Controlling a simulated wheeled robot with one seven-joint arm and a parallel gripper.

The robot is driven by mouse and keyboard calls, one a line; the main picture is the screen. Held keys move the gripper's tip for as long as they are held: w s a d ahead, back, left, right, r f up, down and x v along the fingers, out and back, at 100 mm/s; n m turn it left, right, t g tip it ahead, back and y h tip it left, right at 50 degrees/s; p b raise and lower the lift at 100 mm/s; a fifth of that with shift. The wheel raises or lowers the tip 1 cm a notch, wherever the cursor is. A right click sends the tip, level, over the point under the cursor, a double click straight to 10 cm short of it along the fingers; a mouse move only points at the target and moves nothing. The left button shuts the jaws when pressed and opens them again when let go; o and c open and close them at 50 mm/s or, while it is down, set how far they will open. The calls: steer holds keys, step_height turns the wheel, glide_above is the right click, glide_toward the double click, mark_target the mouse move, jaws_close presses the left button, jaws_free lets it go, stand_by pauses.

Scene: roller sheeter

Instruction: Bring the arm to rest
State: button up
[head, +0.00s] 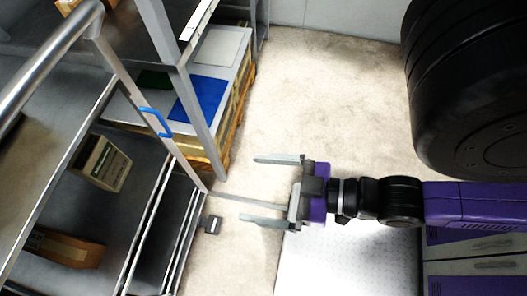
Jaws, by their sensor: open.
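My gripper (272,189) is in the head view, right of the middle.
A grey metal rack with shelves (150,190) fills the left side, with a blue handle (155,122) on it. Cardboard boxes (101,163) lie inside. A blue panel (198,99) lies on a crate behind. Bare floor (325,95) is clear in the upper middle.

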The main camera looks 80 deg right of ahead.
steer(key=shift+s+r, duration=0.25)
